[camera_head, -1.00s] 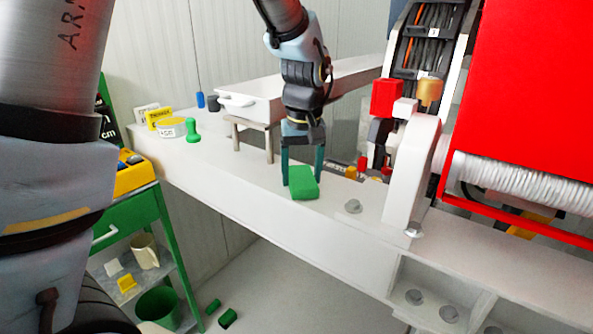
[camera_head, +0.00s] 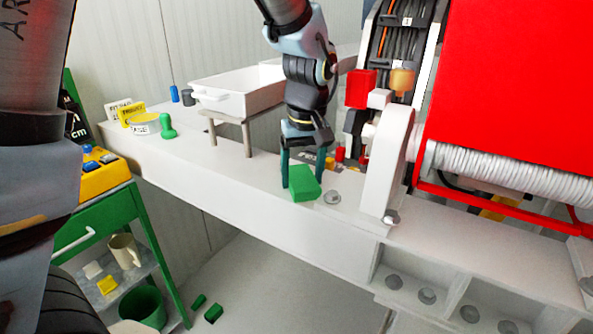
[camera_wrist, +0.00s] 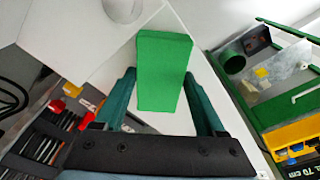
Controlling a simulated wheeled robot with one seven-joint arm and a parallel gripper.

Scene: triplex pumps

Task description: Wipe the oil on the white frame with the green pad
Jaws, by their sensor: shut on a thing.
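The green pad (camera_head: 304,187) is between the fingers of my gripper (camera_head: 302,180), which is shut on it. In the wrist view the pad (camera_wrist: 162,75) stands out past the fingertips. The pad is low over the top of the white frame (camera_head: 262,184), just left of a round grey bolt head (camera_head: 332,198). I cannot tell whether it touches the surface. I see no oil on the frame; the pad and gripper hide part of its top.
A white tray (camera_head: 238,92) on a small stand is behind left. A green knob-shaped thing (camera_head: 167,127) and labels stand at the frame's far left. A white upright bracket (camera_head: 388,168) and a red panel (camera_head: 500,85) close off the right. A green cart (camera_head: 120,212) stands at left.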

